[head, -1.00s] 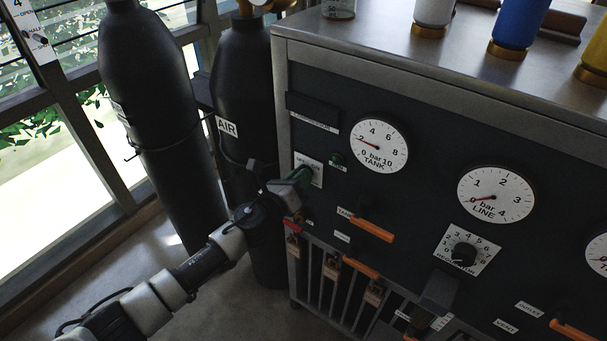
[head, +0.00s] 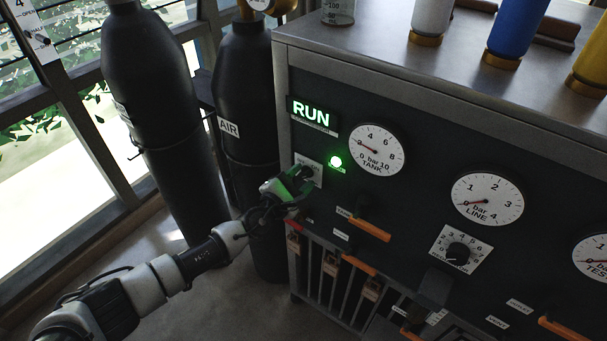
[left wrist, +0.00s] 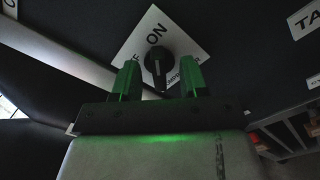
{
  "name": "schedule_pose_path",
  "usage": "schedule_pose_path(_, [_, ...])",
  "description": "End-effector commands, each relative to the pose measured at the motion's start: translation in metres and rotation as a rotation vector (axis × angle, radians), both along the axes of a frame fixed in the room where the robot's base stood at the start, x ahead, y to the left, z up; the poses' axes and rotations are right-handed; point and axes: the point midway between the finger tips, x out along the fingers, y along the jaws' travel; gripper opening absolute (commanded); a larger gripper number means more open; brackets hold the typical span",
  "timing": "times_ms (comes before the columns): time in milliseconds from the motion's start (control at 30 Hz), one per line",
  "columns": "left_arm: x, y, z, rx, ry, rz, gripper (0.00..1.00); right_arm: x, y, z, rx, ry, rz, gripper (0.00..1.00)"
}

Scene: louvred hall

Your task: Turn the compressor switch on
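The compressor switch is a dark knob (left wrist: 157,62) on a white plate (left wrist: 184,38) marked ON; a second label is partly hidden by a finger. The knob points toward ON. The plate also shows in the head view (head: 317,168), partly covered by my gripper. My left gripper (left wrist: 161,78) is at the switch, its fingers apart on either side of the knob with gaps visible. It shows in the head view (head: 297,182), tinted green. The RUN sign (head: 311,112) and a round green lamp (head: 335,161) are lit. My right gripper is not in view.
The tank gauge (head: 376,149), line gauge (head: 487,198) and regulator dial (head: 458,252) are right of the switch. An orange lever (head: 368,230) sticks out below. Black cylinders (head: 150,110) stand to the left, one marked AIR (head: 245,90).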

Motion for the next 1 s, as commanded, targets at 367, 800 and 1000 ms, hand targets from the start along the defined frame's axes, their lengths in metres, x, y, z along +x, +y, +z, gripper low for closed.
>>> schedule_pose_path(367, [-0.016,0.013,0.002,-0.001,0.002,0.000,0.43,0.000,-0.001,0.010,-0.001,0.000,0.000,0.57])
schedule_pose_path(800, [-0.054,0.040,0.001,-0.002,0.001,0.001,0.43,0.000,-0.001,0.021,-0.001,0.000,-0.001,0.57])
schedule_pose_path(1000, [-0.057,0.041,0.001,-0.002,0.000,0.000,0.43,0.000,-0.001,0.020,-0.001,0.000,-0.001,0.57])
